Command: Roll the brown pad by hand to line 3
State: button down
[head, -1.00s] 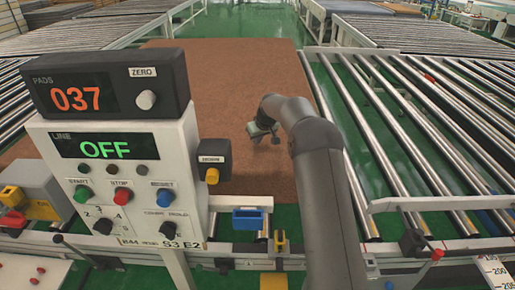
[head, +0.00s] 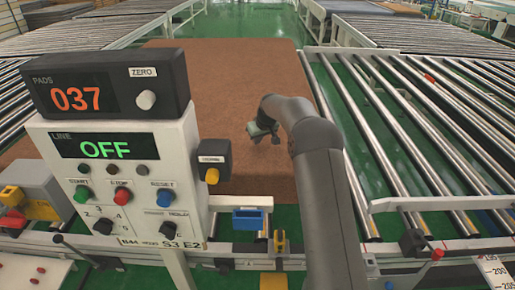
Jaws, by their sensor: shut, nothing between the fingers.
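The brown pad (head: 220,85) lies flat in the middle of the head view, between the left and right roller beds. Its near left part is hidden behind the control box. My gripper (head: 265,138) is shut and empty, over the near right part of the pad. I cannot tell whether the fingertips touch the pad. The control box (head: 120,225) stands in front at the left. Its line display (head: 104,146) reads OFF in green. The pads counter (head: 75,98) reads 037.
Roller conveyors (head: 400,120) with bare metal rollers lie to the right, with green floor showing between them and the pad. More rollers (head: 30,125) lie at the left. A rail with blue (head: 248,219) and yellow (head: 279,241) fittings runs along the front.

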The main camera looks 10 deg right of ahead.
jog(key=shift+f, duration=0.2)
jog(key=shift+f+b, duration=0.6)
jog(key=shift+f, duration=0.05)
jog(key=shift+s+d+f, duration=0.1)
